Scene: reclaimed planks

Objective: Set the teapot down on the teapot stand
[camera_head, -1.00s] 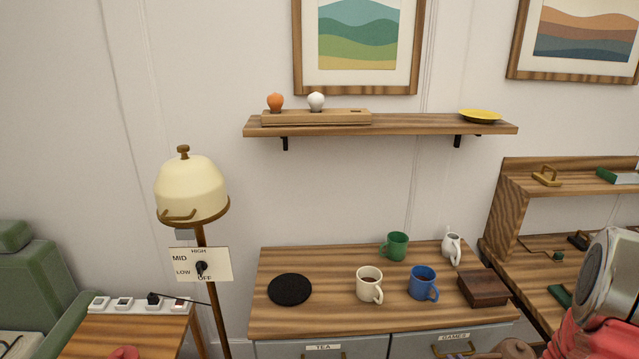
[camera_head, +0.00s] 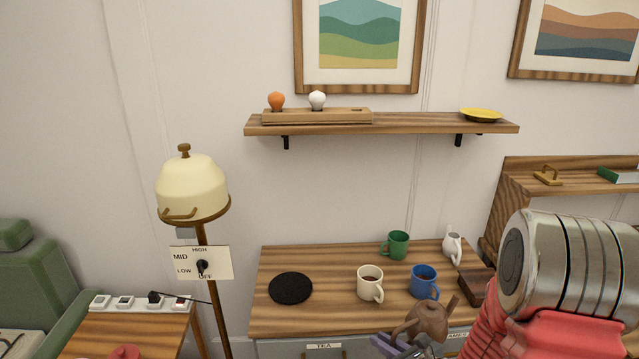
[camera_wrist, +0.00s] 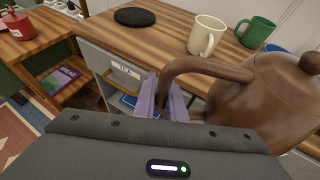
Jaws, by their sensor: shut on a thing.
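My gripper (camera_head: 397,346) is shut on the handle of a brown teapot (camera_head: 428,319) and holds it at the front edge of the cabinet top, in front of the blue mug. In the wrist view the purple jaws close around the handle of the teapot (camera_wrist: 262,98), which fills the right side. A round black disc, which looks like the teapot stand (camera_head: 290,288), lies bare on the left of the cabinet top. It also shows at the top of the wrist view (camera_wrist: 134,17). The teapot is well to the right of the disc and apart from it.
A cream mug (camera_head: 369,283), a blue mug (camera_head: 424,281), a green mug (camera_head: 396,245) and a white jug (camera_head: 452,244) stand on the cabinet top (camera_head: 325,318). A dark wooden box (camera_head: 472,289) is partly hidden by my arm. A lamp (camera_head: 192,190) stands left. The wood around the disc is clear.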

